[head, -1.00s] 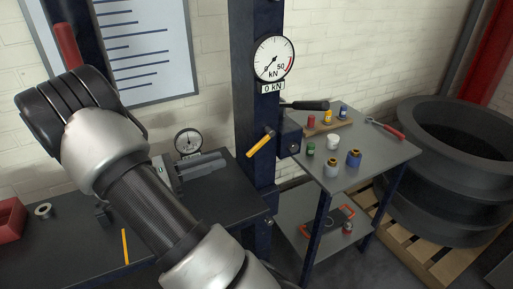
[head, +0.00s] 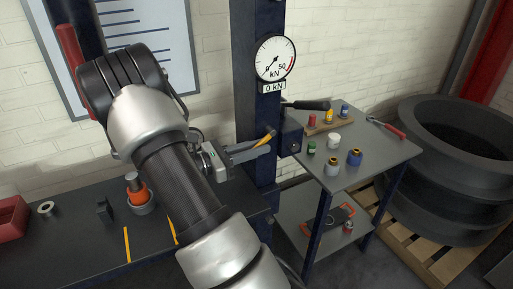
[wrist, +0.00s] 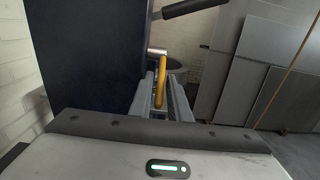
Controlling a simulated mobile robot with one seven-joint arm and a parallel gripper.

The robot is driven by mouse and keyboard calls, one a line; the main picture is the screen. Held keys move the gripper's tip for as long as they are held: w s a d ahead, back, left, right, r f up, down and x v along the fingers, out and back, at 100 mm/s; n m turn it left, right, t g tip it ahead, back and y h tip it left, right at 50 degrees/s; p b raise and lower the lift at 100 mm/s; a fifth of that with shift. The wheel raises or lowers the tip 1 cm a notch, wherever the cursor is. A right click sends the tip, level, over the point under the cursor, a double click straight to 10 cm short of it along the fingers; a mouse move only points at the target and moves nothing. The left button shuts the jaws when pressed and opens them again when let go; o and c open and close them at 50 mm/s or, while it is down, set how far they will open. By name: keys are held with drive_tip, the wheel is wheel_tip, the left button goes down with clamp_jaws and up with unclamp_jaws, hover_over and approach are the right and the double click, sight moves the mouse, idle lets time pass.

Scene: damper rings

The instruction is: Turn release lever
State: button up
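The release lever (head: 266,138) has a yellow grip and a metal pivot on the dark blue column. It slants down to the left, and its lower end is hidden by my fingers in the head view. My gripper (head: 257,147) has reached the lever from the left. In the wrist view the yellow lever (wrist: 161,80) lies between the two fingers of my gripper (wrist: 162,92). The fingers look open, one on each side of it; whether either touches it I cannot tell.
A gauge (head: 274,58) reading near zero is on the column (head: 258,115), above a "0 kN" label. A black handle (head: 306,105) sticks out to the right. A grey side table (head: 375,155) carries several small containers. An orange and silver part (head: 138,190) stands on the dark bench.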

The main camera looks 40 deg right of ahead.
clamp_jaws()
idle(1.3)
